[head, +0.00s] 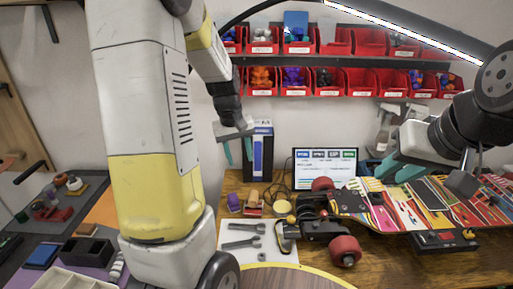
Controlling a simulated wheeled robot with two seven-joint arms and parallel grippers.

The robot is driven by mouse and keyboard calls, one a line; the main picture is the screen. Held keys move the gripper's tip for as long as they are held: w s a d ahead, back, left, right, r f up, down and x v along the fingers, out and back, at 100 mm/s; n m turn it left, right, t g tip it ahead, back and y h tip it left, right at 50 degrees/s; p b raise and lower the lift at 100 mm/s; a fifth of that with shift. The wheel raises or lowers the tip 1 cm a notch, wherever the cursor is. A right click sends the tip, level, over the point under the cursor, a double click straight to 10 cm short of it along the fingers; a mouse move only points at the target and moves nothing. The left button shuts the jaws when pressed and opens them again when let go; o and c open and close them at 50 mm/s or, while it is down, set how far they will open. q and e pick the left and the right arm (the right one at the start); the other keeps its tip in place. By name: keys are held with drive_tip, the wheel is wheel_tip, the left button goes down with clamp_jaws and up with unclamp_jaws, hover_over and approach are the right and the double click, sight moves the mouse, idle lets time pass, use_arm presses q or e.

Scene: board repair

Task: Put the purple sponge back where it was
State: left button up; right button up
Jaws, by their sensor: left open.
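A small purple block (234,202), which looks like the purple sponge, sits on the workbench beside a tan and yellow piece (253,203). My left gripper (238,152) is open and empty. Its teal fingers point down in front of a blue and white box, above and apart from the purple block. My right gripper (400,169) is at the right, over the far edge of the skateboard (400,207). I cannot tell whether its teal fingers are apart or touch the board.
Red bins (350,82) line the back wall. A small screen (325,168) stands behind the skateboard. Wrenches (243,235) lie on a white sheet (262,250) at the bench front. A dark tray (85,252) and loose parts lie at the left.

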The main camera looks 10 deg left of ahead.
use_arm(q)
drive_tip(key=s+d+r+m+t, duration=0.2)
drive_tip(key=s+d+r+m, duration=0.1)
drive_tip(key=s+r, duration=0.4)
drive_tip(key=s+d+r+m+t+h, duration=0.1)
drive_tip(key=s+d+r, duration=0.4)
drive_tip(key=s, duration=0.7)
wheel_tip(320, 180, up, 2)
drive_tip(key=shift+s+r+m+t, duration=0.15)
drive_tip(key=shift+r+m+t, duration=0.1)
drive_tip(key=shift+m+t, duration=0.6)
drive_tip(key=shift+d, duration=0.1)
